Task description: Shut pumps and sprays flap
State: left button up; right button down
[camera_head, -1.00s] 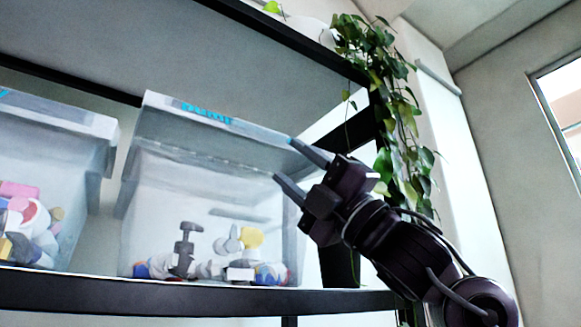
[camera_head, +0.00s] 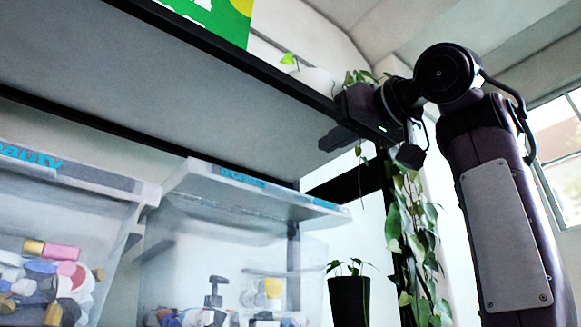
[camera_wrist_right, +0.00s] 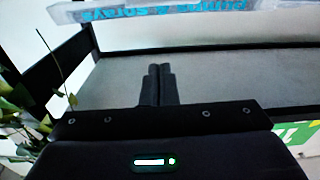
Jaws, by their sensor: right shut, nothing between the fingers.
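The pumps and sprays bin (camera_head: 230,245) is clear plastic and stands on the shelf in the head view, with pump bottles inside. Its flap (camera_head: 255,190), with blue lettering, runs along the top front; I cannot tell its exact angle. In the right wrist view the flap (camera_wrist_right: 255,20) shows at the top edge, its label upside down. My right gripper (camera_head: 332,141) is above and to the right of the flap, apart from it, just under the upper shelf board. In the wrist view its fingers (camera_wrist_right: 157,85) are together and empty. My left gripper is out of view.
The beauty bin (camera_head: 60,240) stands to the left. The upper shelf (camera_head: 140,75) is close above my right gripper. A hanging plant (camera_head: 412,225) trails down the right shelf post, and a dark potted plant (camera_head: 348,295) stands beside the bin.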

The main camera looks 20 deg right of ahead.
jog(key=d+p+x, duration=0.1)
jog(key=p+x, duration=0.5)
jog(key=x, duration=0.4)
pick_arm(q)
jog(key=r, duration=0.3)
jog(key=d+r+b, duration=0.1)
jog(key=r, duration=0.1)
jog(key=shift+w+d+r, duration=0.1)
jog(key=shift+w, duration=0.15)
pick_arm(e)
jog(key=f, duration=0.2)
jog(key=s+f, duration=0.1)
jog(key=f, duration=0.1)
jog(key=shift+f, duration=0.3)
jog(key=shift+a, duration=0.1)
jog(key=shift+f, duration=0.1)
